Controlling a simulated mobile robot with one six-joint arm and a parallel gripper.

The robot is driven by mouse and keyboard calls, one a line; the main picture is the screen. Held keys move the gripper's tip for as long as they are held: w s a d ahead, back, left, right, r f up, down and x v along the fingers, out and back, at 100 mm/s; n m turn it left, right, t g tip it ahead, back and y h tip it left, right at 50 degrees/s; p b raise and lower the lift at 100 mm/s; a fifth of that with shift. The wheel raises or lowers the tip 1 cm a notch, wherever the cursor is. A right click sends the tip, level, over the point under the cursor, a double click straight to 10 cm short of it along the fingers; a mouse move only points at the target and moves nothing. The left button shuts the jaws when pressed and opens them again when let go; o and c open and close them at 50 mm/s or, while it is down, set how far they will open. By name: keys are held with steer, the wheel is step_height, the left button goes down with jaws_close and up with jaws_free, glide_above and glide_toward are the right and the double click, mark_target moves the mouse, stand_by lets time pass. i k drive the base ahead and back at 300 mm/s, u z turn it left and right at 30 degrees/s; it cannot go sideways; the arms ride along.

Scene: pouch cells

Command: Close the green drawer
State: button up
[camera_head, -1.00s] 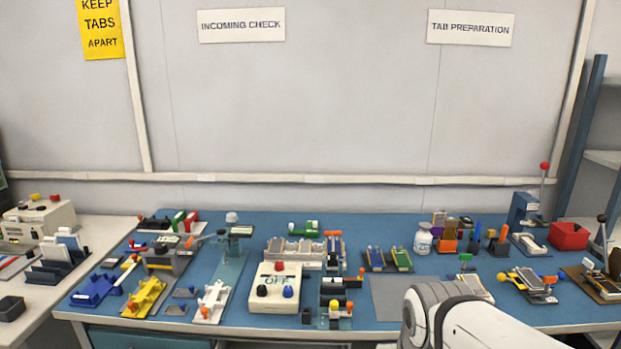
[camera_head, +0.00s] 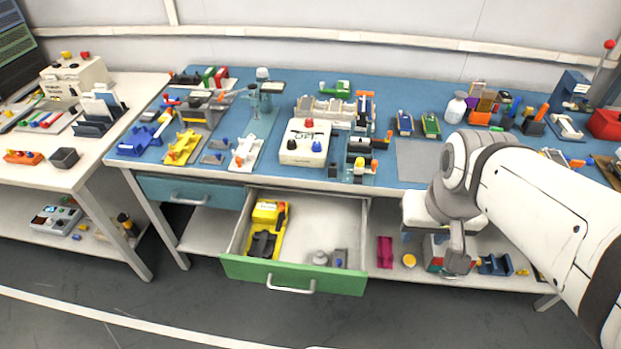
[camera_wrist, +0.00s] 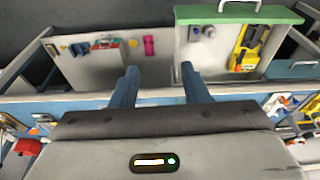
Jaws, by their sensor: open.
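The green drawer (camera_head: 340,280) is pulled well out from under the blue-topped bench, with its silver handle (camera_head: 290,287) facing forward. Inside lie a yellow and black device (camera_head: 266,230) and small grey items (camera_head: 328,259). In the wrist view the drawer's green front (camera_wrist: 240,13) is at the upper right, with its handle at the top edge. My gripper (camera_wrist: 158,72) is open and empty; its two blue fingers are apart, to the left of the drawer in that view. In the head view my arm reaches in from the right, its end to the right of the drawer.
A blue drawer (camera_head: 192,192) left of the green one is shut. The lower shelf (camera_head: 510,277) right of it holds a magenta part (camera_head: 385,252) and other small items. The bench top (camera_head: 225,150) is crowded with fixtures. The floor in front of the drawer is clear.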

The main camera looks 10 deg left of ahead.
mark_target(304, 220)
steer(key=z, duration=0.1)
steer(key=k, duration=0.5)
steer(key=u, duration=0.9)
steer(key=i, duration=0.3)
steer(key=z, duration=0.2)
